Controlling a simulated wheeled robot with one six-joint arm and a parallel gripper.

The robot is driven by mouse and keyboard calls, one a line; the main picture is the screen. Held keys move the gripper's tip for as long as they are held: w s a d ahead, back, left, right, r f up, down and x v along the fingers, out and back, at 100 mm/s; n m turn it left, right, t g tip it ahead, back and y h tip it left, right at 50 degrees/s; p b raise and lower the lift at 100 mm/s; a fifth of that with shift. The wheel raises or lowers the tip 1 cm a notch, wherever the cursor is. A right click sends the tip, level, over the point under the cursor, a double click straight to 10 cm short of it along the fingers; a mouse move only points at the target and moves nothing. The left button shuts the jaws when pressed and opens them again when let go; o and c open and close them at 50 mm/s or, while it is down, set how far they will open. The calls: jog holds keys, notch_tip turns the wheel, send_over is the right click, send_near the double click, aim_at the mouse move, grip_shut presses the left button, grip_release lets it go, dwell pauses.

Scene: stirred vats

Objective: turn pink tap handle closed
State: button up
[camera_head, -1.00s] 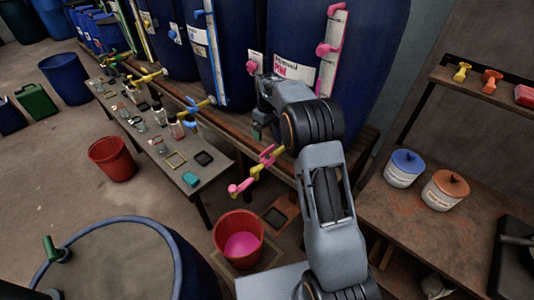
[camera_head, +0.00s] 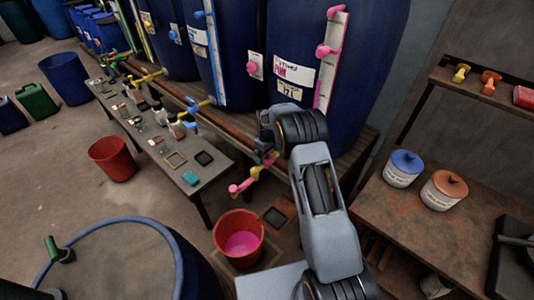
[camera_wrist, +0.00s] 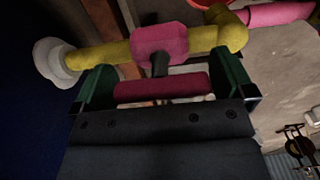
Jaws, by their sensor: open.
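The pink tap handle (camera_wrist: 165,86) is a bar on a dark stem. It stands out from a pink valve body (camera_wrist: 160,42) on a yellow pipe (camera_wrist: 103,54), and the bar lies roughly in line with the pipe. In the wrist view my gripper (camera_wrist: 163,88) is open, with one green finger on each side of the bar. I cannot tell whether either finger touches it. In the head view my gripper hides most of the tap; the yellow pipe (camera_head: 255,173) and pink spout (camera_head: 240,186) show below it.
A red bucket (camera_head: 238,236) with pink liquid stands below the spout. The large blue vat (camera_head: 370,70) with a pink-fitted level tube rises behind. A bench with small items (camera_head: 190,178) is at left. A shelf with two tubs (camera_head: 404,168) is at right.

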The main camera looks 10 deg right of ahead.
jog(key=shift+c, duration=0.2)
jog(key=c, duration=0.6)
jog(key=shift+m, duration=0.4)
jog(key=m+b, duration=0.2)
jog(key=m, duration=0.1)
jog(key=shift+f, duration=0.1)
jog(key=m+b, duration=0.1)
jog(key=m, duration=0.4)
jog(key=shift+m+b, duration=0.3)
jog(key=shift+b, duration=0.05)
jog(key=m, duration=0.4)
jog(key=shift+b, duration=0.4)
jog(key=shift+m, duration=2.2)
